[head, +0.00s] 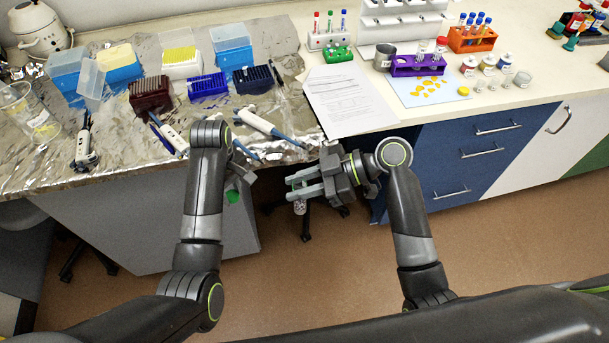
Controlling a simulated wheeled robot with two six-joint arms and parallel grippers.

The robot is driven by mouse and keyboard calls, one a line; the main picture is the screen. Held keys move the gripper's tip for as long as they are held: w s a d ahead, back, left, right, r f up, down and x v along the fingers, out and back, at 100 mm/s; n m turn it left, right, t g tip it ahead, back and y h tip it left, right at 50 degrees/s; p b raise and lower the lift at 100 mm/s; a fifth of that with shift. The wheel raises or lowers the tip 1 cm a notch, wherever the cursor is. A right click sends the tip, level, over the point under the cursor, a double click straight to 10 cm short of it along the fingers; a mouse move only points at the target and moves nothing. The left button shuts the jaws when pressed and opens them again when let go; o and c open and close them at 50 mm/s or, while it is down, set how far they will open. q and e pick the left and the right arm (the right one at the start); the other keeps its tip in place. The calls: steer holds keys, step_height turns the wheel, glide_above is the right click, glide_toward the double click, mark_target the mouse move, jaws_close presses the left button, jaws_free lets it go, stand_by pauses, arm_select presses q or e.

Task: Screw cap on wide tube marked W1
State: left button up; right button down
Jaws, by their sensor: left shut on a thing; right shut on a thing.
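My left gripper (241,178) is in front of the bench edge, mostly hidden behind its own wrist. It is shut on a small green piece (233,196) that looks like a screw cap. My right gripper (304,187) is to its right, fingers pointing left, shut on a small clear tube (299,208). The tube's lower part shows below the fingers, and its upper end is hidden. The marking W1 cannot be read. The green piece and the tube are apart, with a clear gap between them, both in front of the bench over the floor.
The foil-covered bench (110,165) holds pipettes (262,125), tip boxes (181,62) and a beaker (28,110). Farther right are paper sheets (345,98), a purple rack (418,65), an orange rack (472,40) and several small jars. Blue drawers (465,150) stand below.

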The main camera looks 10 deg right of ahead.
steer(key=s+d+r+m+t+h, duration=0.1)
steer(key=d+r+m+t, duration=0.2)
steer(key=d, duration=0.4)
steer(key=s+d+r+m+t+h, duration=0.1)
steer(key=s+d+r+m+t, duration=0.1)
steer(key=d, duration=0.5)
steer(key=shift+d+r+m+t, duration=0.5)
steer(key=shift+r+t, duration=0.5)
steer(key=shift+r, duration=0.5)
steer(key=shift+a, duration=0.1)
